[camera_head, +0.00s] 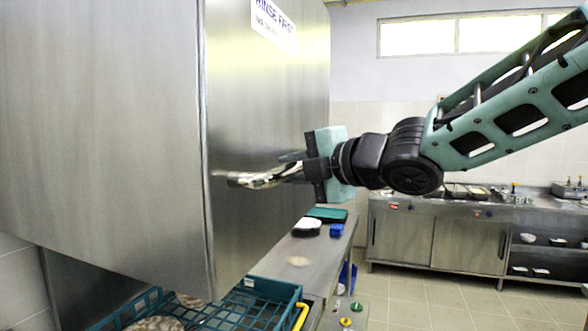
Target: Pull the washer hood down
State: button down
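The washer hood (110,130) is a large brushed-steel box filling the left of the head view. It is raised, with its lower edge above a teal dish rack (275,288). A shiny metal handle (245,180) sticks out from the hood's side face. My gripper (290,168) reaches in from the right at the outer end of this handle. A dark finger shows just above the bar. The other finger is hard to make out, so I cannot tell whether they are closed on the handle.
The rack holds patterned dishes (155,324). Behind it, a steel counter (290,262) carries a dark green tray (327,214) and a blue item (336,230). A steel cabinet (440,240) stands along the back wall. Tiled floor (430,300) is open at lower right.

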notch_tip(320, 180, down, 43)
jog(key=b, duration=4.2)
jog(key=shift+r, duration=0.2)
jog(key=shift+f, duration=0.15)
jog(key=c, duration=1.4)
grip_release()
jog(key=shift+d, duration=0.1)
jog(key=shift+o, duration=0.7)
jog(key=shift+r, duration=0.2)
jog(key=p+v, duration=0.5)
jog(key=v, duration=1.2)
jog(key=shift+s+d, duration=0.1)
